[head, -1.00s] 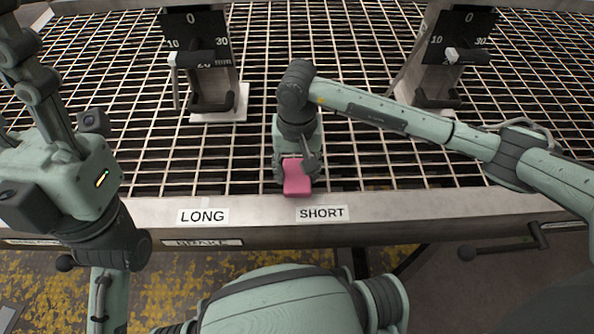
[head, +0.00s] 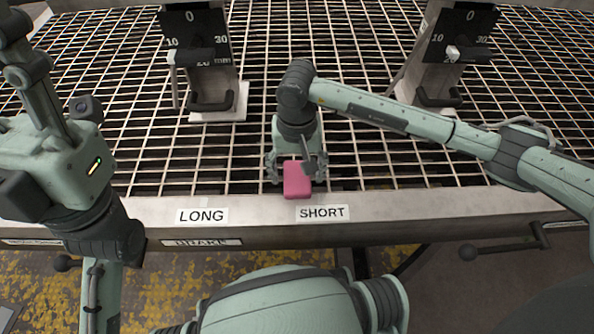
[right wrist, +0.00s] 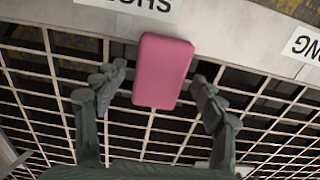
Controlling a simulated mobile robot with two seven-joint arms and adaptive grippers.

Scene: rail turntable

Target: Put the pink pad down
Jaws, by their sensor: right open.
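The pink pad (head: 297,180) lies at the front edge of the grating, just behind the SHORT label (head: 322,212). In the right wrist view the pad (right wrist: 163,70) rests partly over the metal rail and partly over the grating. My right gripper (head: 297,170) is open around it, with one finger on each side. In the right wrist view the fingers of the right gripper (right wrist: 162,84) stand clear of the pad, with a gap on both sides.
The front rail (head: 420,206) carries a LONG label (head: 202,216) to the left of SHORT, and a BRAKE label (head: 202,242) below. Two gauge posts (head: 208,75) (head: 445,75) with scales and black handles stand on the grating (head: 380,160) behind. The grating between them is clear.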

